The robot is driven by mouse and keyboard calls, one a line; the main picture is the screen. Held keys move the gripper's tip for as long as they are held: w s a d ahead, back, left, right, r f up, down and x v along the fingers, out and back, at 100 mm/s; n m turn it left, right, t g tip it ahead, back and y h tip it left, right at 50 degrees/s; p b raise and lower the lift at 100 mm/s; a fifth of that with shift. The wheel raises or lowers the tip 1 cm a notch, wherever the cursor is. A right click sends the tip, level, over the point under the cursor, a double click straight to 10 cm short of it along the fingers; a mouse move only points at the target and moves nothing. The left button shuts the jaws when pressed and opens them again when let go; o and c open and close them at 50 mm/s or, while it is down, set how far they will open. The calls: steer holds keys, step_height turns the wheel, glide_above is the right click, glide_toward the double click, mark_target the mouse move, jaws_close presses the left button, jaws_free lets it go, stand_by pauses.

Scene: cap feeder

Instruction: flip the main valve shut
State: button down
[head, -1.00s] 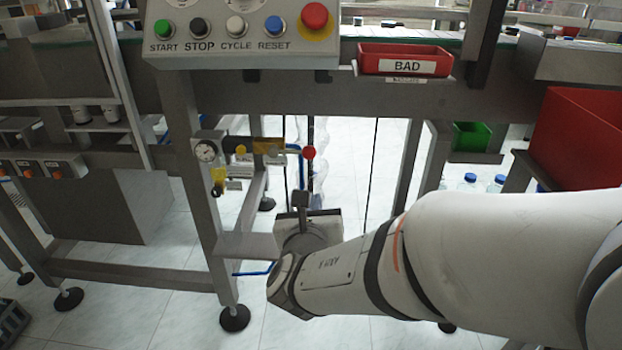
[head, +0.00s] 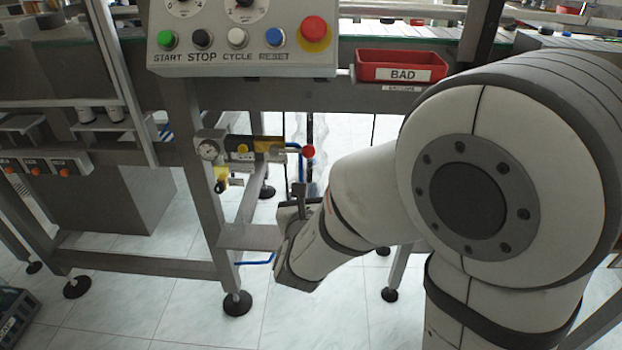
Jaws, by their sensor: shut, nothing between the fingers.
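The valve assembly (head: 268,144) is fixed to the machine frame below the control panel, with yellow and dark parts and a round gauge (head: 208,150) at its left end. A red ball knob (head: 308,151) sticks out at its right end, next to a blue piece that looks like a lever or hose. My gripper (head: 299,187) is just below the red knob, pointing up, with a small gap between them in the picture. Its fingers are shut with nothing between them. Whether it touches the blue piece cannot be told. My wrist hides part of the gripper.
The control panel (head: 200,52) with coloured buttons and a red stop button (head: 314,29) overhangs the valve. A red BAD bin (head: 402,57) sits to its right. A frame leg (head: 197,190) and a grey plate (head: 250,237) stand close to the left of my gripper.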

mark_target(292, 151)
steer(key=w+f+p, duration=0.1)
steer(key=w, duration=0.6)
steer(key=shift+s+a+r, duration=0.1)
steer(key=shift+s+r, duration=0.2)
steer(key=shift+r, duration=0.35)
steer(key=shift+s+r, duration=0.3)
steer(key=shift+r, duration=0.3)
steer(key=shift+s+a+r, duration=0.1)
steer(key=shift+s+r, duration=0.2)
steer(key=shift+r, duration=0.35)
